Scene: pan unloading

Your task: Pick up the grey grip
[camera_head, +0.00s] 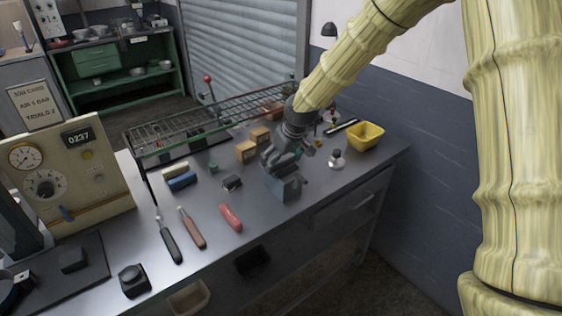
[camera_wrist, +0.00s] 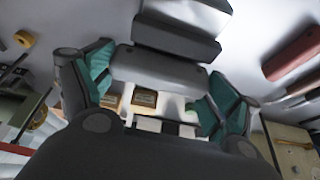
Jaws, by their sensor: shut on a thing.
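My gripper (camera_head: 284,160) is over the front right part of the metal bench, fingers pointing down. In the wrist view its two teal-padded fingers (camera_wrist: 150,85) stand on either side of a smooth grey piece, the grey grip (camera_wrist: 157,67), and are shut on it. A grey block (camera_head: 285,188) shows right below my gripper in the head view. It also shows beyond the grip in the wrist view (camera_wrist: 175,38); I cannot tell whether block and grip are joined. My gripper hides most of the grip in the head view.
A red grip (camera_head: 231,217) and two handled tools (camera_head: 192,229) lie to the left. Wooden blocks (camera_head: 247,150) stand behind my gripper, near a wire rack (camera_head: 215,115). A yellow bin (camera_head: 366,136) is at the right. The front middle of the bench is fairly clear.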

